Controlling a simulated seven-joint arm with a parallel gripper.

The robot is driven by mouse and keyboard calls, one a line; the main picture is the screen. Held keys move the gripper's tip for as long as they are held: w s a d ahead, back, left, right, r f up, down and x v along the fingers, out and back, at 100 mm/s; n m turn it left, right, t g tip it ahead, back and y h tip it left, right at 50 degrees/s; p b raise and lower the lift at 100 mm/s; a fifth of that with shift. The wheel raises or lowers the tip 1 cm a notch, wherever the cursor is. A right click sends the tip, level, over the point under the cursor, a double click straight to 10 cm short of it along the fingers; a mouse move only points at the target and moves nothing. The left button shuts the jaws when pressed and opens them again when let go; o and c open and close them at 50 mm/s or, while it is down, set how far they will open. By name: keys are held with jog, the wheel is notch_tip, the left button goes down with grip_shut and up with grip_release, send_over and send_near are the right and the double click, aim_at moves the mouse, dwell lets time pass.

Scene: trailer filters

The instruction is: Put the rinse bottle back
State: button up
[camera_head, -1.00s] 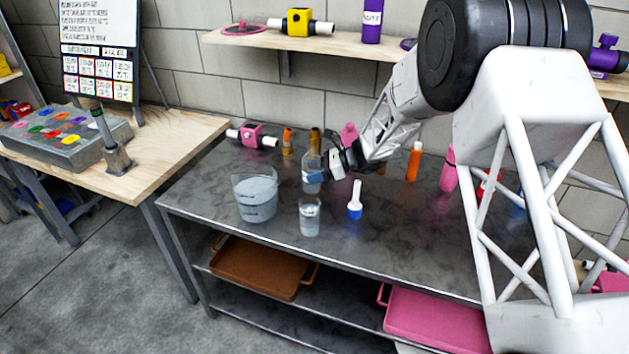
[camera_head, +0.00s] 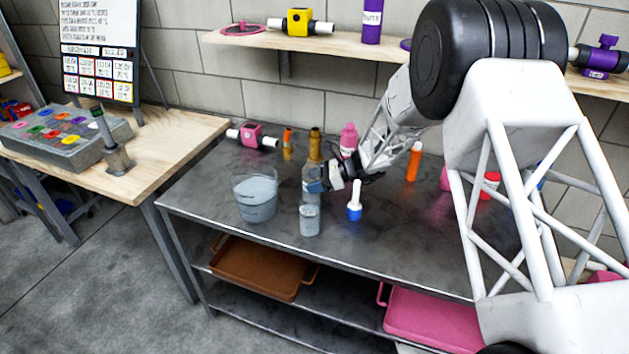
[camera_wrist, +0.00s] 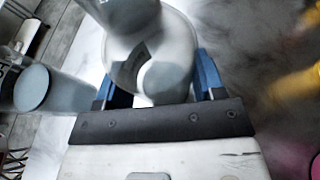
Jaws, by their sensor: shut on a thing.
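My gripper (camera_head: 318,184) is shut on the rinse bottle (camera_head: 308,196), a pale, clear-grey bottle over the metal bench. In the head view the bottle is just behind a small glass of liquid (camera_head: 309,222), which hides its lower end. I cannot tell whether its base touches the bench. In the wrist view my blue fingers (camera_wrist: 157,88) are on either side of the pale bottle (camera_wrist: 165,52). A round grey vessel (camera_wrist: 32,88), probably the glass, is at the left there.
A clear bucket of liquid (camera_head: 256,203) stands left of the bottle. A blue-and-white brush-like item (camera_head: 354,208) stands to the right. Gold (camera_head: 315,143), pink (camera_head: 348,138) and orange (camera_head: 414,162) bottles stand behind. The bench front (camera_head: 400,245) is clear.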

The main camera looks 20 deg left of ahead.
jog(key=o, duration=1.1)
jog(key=shift+o, duration=0.2)
jog(key=shift+d+r, duration=0.15)
jog(key=v, duration=1.1)
jog(key=shift+w+d, duration=0.2)
jog(key=shift+d, duration=0.15)
jog(key=shift+r, duration=0.15)
